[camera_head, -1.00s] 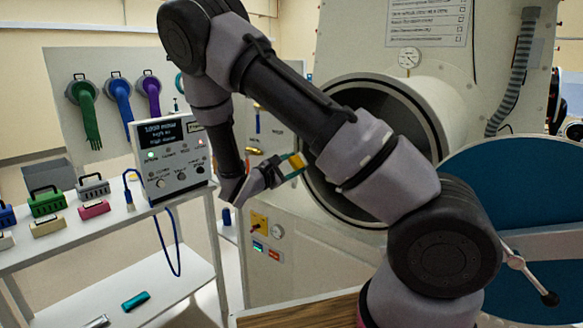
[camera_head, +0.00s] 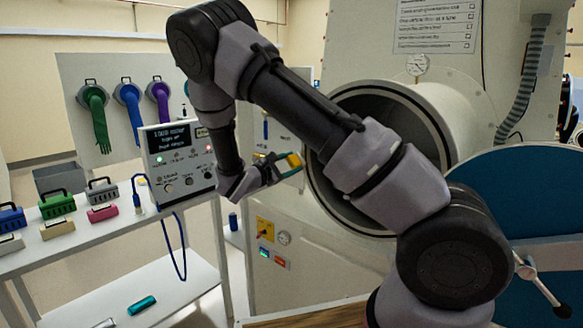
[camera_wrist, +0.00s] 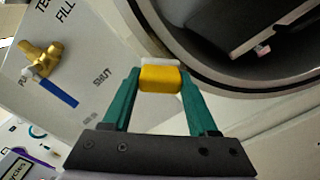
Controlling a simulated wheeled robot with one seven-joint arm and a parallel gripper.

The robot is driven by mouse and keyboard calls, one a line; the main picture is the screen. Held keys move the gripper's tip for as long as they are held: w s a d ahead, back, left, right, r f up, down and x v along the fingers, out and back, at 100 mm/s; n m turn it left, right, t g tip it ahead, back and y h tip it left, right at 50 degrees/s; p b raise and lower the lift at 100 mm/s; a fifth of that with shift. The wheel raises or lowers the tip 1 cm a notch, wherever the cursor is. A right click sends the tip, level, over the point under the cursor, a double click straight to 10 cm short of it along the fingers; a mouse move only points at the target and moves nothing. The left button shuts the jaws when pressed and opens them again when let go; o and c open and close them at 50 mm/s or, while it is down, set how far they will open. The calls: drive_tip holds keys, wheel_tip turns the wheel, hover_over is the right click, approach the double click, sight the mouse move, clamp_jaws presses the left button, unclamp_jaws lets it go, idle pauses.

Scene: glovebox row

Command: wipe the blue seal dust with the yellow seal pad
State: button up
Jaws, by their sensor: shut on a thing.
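My gripper (camera_head: 285,165) is shut on the yellow seal pad (camera_head: 294,160), in front of the left rim of the round open port (camera_head: 313,185). In the wrist view the pad (camera_wrist: 160,78) is a small yellow block with a white strip on its far side, held between the green fingers of my gripper (camera_wrist: 160,88). The pad appears apart from the port's rim (camera_wrist: 200,75). I cannot make out any blue seal dust in either view; my arm hides part of the port.
A blue round door (camera_head: 535,230) with a handle stands open at the right. A shelf (camera_head: 100,235) at the left carries a control box (camera_head: 180,160) and several coloured cases. A brass valve with a blue lever (camera_wrist: 50,90) is left of the port in the wrist view.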

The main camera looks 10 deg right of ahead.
drive_tip(key=shift+s+d+r, duration=0.1)
drive_tip(key=shift+s+d, duration=0.55)
drive_tip(key=shift+s, duration=0.2)
drive_tip(key=shift+s+d+r, duration=0.1)
drive_tip(key=shift+s+d, duration=0.5)
drive_tip(key=shift+s, duration=0.2)
drive_tip(key=shift+a+r, duration=0.1)
drive_tip(key=shift+r, duration=0.4)
drive_tip(key=shift+w+a, duration=0.55)
drive_tip(key=shift+w, duration=0.3)
drive_tip(key=shift+w+a, duration=0.5)
drive_tip(key=shift+w, duration=0.35)
drive_tip(key=shift+r, duration=0.7)
drive_tip(key=shift+s+d+f, duration=0.1)
drive_tip(key=shift+s+d, duration=0.45)
drive_tip(key=shift+s, duration=0.35)
drive_tip(key=shift+s+d, duration=0.5)
drive_tip(key=shift+s, duration=0.35)
drive_tip(key=shift+v, duration=3)
drive_tip(key=shift+a, duration=0.1)
